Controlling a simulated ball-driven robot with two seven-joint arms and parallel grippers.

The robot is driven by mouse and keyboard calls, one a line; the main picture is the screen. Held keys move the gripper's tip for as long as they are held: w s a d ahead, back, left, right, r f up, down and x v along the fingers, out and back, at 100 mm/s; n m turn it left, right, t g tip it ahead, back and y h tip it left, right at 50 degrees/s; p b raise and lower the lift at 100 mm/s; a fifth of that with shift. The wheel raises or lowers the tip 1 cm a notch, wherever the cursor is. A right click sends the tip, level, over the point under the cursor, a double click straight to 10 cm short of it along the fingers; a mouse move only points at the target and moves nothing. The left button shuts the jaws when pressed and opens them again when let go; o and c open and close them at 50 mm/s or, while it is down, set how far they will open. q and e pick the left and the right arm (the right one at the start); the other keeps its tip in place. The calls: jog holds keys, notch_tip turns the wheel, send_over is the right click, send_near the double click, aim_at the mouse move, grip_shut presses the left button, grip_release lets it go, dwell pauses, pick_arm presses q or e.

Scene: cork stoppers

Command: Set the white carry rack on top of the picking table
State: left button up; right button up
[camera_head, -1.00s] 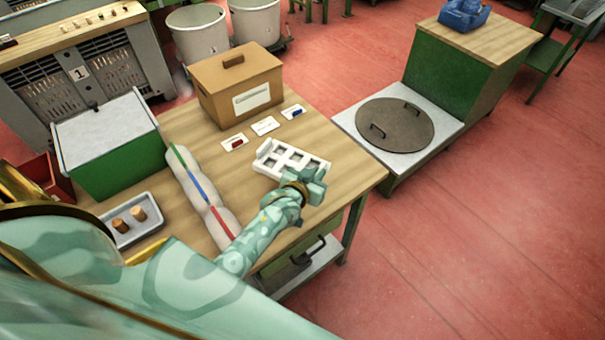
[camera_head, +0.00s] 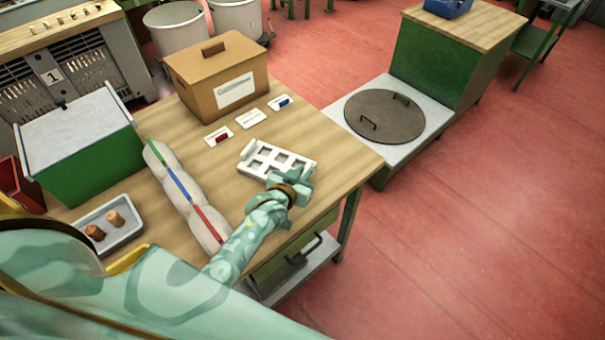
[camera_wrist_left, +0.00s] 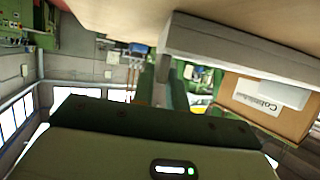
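The white carry rack (camera_head: 284,156), a flat frame with several square openings, is at the near right part of a wood-topped table (camera_head: 335,160). In the left wrist view a pale grey bar (camera_wrist_left: 240,50), apparently the rack's side, is close ahead beside the wood surface. My left gripper (camera_head: 291,187) is at the rack's near edge, touching or very close to it. Its fingers are not clear, so I cannot tell whether they grip the rack. Whether the rack rests on the wood or hangs just above is also unclear. My right gripper is out of view.
A cardboard box (camera_head: 217,78), label cards (camera_head: 251,119), a lumpy pale roll (camera_head: 185,195) with coloured stripes, a cork tray (camera_head: 117,233) and a green bin (camera_head: 80,145) share the table. A low stand with a round lid (camera_head: 385,117) is to the right.

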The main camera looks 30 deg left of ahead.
pick_arm(q)
jog(key=shift+o, duration=1.2)
jog(key=shift+r, duration=0.15)
jog(key=shift+s+r, duration=0.15)
jog(key=shift+s, duration=0.05)
jog(key=p+v, duration=0.3)
jog(key=v, duration=0.8)
jog(key=shift+s, duration=0.35)
